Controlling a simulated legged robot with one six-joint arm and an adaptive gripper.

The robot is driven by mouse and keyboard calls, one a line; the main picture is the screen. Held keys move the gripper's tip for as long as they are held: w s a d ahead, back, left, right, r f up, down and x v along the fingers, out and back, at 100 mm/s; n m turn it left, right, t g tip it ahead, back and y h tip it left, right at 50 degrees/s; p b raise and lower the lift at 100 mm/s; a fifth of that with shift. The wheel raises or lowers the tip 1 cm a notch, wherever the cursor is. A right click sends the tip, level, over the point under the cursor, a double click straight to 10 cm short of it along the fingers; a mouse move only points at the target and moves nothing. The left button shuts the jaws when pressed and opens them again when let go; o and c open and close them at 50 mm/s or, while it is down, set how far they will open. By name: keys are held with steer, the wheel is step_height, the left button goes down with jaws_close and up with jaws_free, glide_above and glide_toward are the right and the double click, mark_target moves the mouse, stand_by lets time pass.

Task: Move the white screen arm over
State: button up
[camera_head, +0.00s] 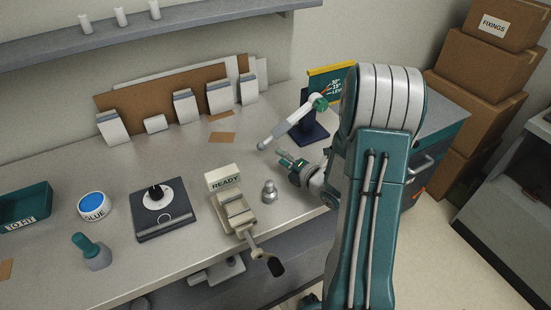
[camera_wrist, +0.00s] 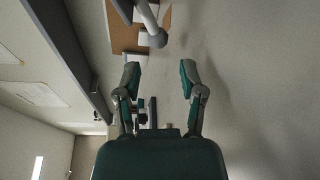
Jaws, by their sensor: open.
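The white screen arm (camera_head: 289,123) slopes down and left from a green pivot on a dark blue stand (camera_head: 310,132); its rounded grey end hangs over the bench. Behind the pivot is a green angle plate (camera_head: 330,82) with a yellow top edge and degree marks. My gripper (camera_head: 284,160) is just below and right of the arm's rounded end, apart from it. In the wrist view, my gripper (camera_wrist: 160,76) is open with nothing between its fingers, and the white arm (camera_wrist: 148,16) with its round end shows beyond the fingertips.
A grey clamp with a READY sign (camera_head: 223,178) and a small metal knob (camera_head: 269,192) stand left of my gripper. A dark-based device (camera_head: 165,220), glue pot (camera_head: 94,206) and teal tray (camera_head: 25,205) are farther left. Boxes (camera_head: 480,62) stack at right.

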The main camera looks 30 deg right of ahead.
mark_target(264, 149)
steer(key=shift+a+f, duration=0.15)
steer(key=shift+a, duration=0.05)
steer(key=shift+w+a, duration=0.2)
steer(key=shift+w, duration=0.05)
steer(key=x, duration=0.7)
steer(key=shift+w, duration=0.1)
steer(key=shift+a, duration=0.1)
steer(key=c, duration=0.5)
